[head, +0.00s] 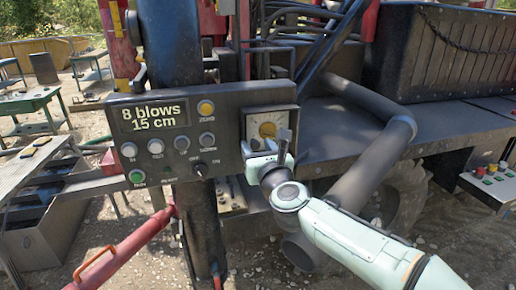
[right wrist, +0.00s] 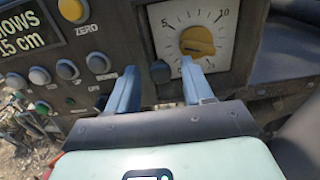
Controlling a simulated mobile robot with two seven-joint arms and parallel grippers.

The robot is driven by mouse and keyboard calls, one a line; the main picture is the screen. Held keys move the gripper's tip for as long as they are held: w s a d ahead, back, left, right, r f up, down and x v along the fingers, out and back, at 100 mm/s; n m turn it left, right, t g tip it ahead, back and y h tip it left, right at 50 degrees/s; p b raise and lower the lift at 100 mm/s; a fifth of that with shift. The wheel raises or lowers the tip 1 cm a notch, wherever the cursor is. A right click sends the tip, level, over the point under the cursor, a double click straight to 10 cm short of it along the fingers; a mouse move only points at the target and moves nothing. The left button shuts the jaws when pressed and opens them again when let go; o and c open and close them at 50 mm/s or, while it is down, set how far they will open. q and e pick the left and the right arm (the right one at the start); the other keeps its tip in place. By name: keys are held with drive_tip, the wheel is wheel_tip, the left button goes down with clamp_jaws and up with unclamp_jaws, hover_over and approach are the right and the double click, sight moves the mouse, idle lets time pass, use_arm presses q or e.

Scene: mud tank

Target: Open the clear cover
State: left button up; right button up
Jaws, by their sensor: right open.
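A control panel (head: 150,155) with a display reading "8 blows 15 cm" stands before me. At its right end is a pale square dial (head: 258,118) with a yellow knob, marked 5 and 10 in the right wrist view (right wrist: 160,25). The clear cover itself is hard to make out over the dial. A small dark round knob (right wrist: 160,71) is at the dial's lower left corner. My right gripper (head: 268,146) is open in front of the dial's lower part. In the right wrist view its fingers (right wrist: 160,78) stand either side of the dark knob; contact cannot be told. My left gripper is not in view.
Several push buttons (head: 156,146) and a toggle switch (head: 200,169) sit left of the dial. Dark hoses (head: 325,55) and a large pipe (head: 365,165) are close on the right. A red bar (head: 125,250) is at lower left, and a work table (head: 25,165) stands further left.

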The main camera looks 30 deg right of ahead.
clamp_jaws()
drive_tip(key=shift+s, duration=0.15)
